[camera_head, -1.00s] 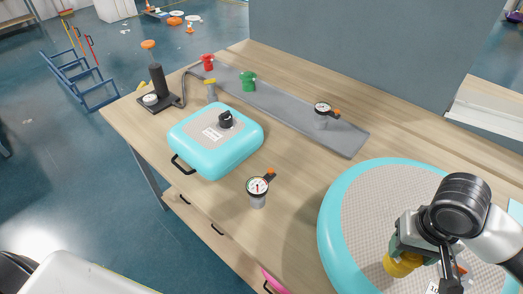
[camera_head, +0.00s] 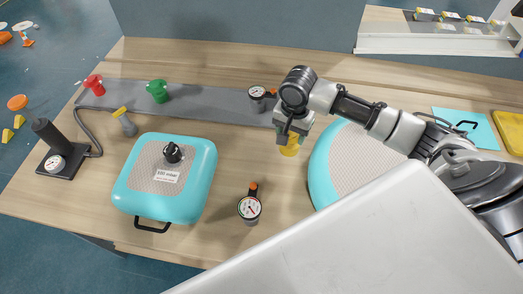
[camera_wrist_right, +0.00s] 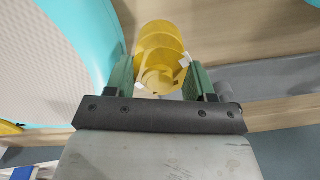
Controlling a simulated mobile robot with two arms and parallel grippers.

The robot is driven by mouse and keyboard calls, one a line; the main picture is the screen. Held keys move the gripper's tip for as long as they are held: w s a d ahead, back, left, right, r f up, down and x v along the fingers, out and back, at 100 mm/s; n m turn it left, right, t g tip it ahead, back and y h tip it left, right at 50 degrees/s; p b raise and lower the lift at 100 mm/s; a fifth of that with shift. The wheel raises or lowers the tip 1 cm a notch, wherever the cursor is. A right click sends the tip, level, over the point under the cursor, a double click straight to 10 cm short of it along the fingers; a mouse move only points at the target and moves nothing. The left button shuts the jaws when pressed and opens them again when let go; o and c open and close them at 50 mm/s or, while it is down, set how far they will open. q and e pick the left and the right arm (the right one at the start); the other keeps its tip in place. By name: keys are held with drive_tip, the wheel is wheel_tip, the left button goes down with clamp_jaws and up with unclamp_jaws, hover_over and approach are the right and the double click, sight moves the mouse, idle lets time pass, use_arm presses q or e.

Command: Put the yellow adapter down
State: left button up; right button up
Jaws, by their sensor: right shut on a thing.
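The yellow adapter (camera_head: 290,147) is in my right gripper (camera_head: 291,134), which is shut on it. In the right wrist view the adapter (camera_wrist_right: 161,58) sits between the two green fingers of the gripper (camera_wrist_right: 160,80). In the head view the gripper holds it over the table, between the round turquoise inflatable and the grey mat's right end. The gap between adapter and table is hard to judge. My left gripper is not in view.
A square turquoise inflatable (camera_head: 130,185), another gauge (camera_head: 249,208), a black pump (camera_head: 58,160) and a round turquoise inflatable (camera_head: 318,170) stand on the wooden table (camera_head: 225,165).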

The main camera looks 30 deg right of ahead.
drive_tip(key=w+a+f, duration=0.1)
drive_tip(key=a+f, duration=0.1)
drive_tip(key=w+a+f+p, duration=0.1)
drive_tip(key=a+f, duration=0.1)
drive_tip(key=f, duration=0.1)
drive_tip(key=w+a+f+p, duration=0.1)
drive_tip(key=w+a+f, duration=0.1)
drive_tip(key=a+f, duration=0.1)
drive_tip(key=shift+f, duration=0.1)
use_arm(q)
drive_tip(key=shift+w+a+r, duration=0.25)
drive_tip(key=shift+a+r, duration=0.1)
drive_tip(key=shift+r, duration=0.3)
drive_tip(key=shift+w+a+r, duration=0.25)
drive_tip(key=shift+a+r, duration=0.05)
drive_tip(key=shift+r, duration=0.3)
use_arm(e)
drive_tip(key=shift+w+f, duration=0.1)
drive_tip(key=shift+f, duration=0.1)
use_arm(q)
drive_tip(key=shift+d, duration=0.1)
use_arm(e)
drive_tip(key=shift+f, duration=0.15)
drive_tip(key=o, duration=0.9)
